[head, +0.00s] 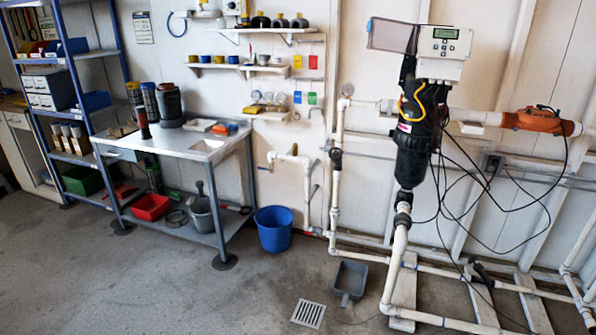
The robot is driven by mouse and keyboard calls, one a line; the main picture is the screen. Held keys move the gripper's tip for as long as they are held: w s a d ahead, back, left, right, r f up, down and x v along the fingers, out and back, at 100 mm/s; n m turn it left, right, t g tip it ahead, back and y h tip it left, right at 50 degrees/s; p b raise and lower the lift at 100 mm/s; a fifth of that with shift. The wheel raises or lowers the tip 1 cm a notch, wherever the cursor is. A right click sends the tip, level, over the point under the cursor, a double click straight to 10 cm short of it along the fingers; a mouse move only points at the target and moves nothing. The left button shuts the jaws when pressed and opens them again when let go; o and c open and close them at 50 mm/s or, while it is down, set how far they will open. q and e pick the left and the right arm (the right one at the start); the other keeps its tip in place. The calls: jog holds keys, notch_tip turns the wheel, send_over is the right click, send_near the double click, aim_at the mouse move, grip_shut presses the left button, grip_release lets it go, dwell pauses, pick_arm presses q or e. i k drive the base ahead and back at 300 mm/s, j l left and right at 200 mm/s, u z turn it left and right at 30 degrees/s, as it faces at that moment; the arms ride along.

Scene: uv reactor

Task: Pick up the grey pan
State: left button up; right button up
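A grey pan (351,277) with a short handle lies on the concrete floor in the head view, right of the middle and low in the picture. It is close to the white pipe frame of the reactor, with the pipes behind it and to its right. Neither of my grippers shows in this view.
A floor drain grate (308,313) lies left of and nearer than the pan. A blue bucket (273,230) stands near the wall, beside a metal workbench (180,143). White pipes (396,262) and hanging black cables (445,235) stand to the right. The floor at front left is clear.

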aim_at(350, 278)
jog(key=i+j+u, duration=0.1)
jog(key=i, duration=1)
